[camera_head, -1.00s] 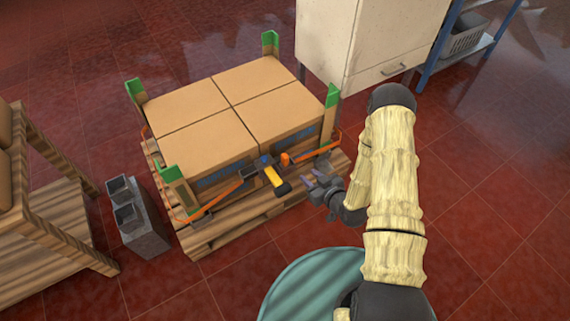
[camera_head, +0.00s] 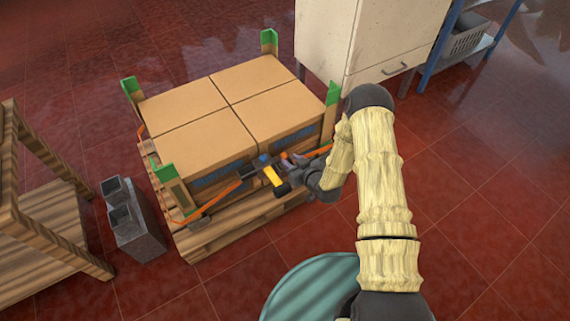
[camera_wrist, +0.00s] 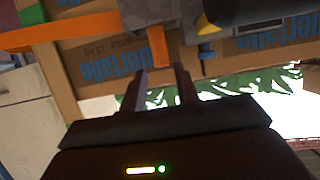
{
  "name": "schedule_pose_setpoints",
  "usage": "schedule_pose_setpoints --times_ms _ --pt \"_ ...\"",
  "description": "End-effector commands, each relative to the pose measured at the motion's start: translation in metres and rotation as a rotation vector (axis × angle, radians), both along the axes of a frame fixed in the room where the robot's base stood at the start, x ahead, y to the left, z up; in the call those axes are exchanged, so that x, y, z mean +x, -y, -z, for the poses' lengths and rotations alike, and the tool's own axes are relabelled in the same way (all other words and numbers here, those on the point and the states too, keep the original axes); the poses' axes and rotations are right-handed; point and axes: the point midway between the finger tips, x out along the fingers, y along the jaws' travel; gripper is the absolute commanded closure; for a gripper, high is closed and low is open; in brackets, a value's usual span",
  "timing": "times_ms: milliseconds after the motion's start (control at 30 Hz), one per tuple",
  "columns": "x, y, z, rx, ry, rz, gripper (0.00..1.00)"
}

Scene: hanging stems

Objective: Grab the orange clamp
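The orange clamp (camera_wrist: 158,46) shows in the wrist view as a short upright orange piece by the strap, in front of the cardboard boxes. Its lower end lies near the gap between my fingertips, and I cannot tell whether they touch it. In the head view my gripper hides most or all of it. My gripper (camera_head: 291,160) is at the front of the box stack, just right of the yellow-handled ratchet (camera_head: 273,176). In the wrist view the two fingers of my gripper (camera_wrist: 161,75) stand apart with a gap between them.
Four-box cardboard stack (camera_head: 225,105) sits on a wooden pallet (camera_head: 215,240) with green corner posts (camera_head: 333,93). An orange strap (camera_head: 225,192) runs around it. A white cabinet (camera_head: 325,40) stands behind right, a concrete block (camera_head: 138,235) and wooden rack (camera_head: 35,225) left. Red floor right is clear.

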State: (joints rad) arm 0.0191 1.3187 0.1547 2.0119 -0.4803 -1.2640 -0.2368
Motion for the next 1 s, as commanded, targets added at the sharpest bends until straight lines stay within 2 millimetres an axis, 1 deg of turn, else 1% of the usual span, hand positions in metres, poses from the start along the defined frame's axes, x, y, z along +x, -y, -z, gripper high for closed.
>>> schedule_pose_setpoints --times_ms 167,400,533,1000 --pt "0.004 -0.004 0.003 0.0 0.001 -0.002 0.69" --pt "0.029 -0.023 0.014 0.0 0.002 -0.002 0.69" --pt "0.039 -0.029 0.017 0.0 0.001 0.0 0.69" --pt "0.039 -0.029 0.016 0.0 0.0 0.001 0.69"
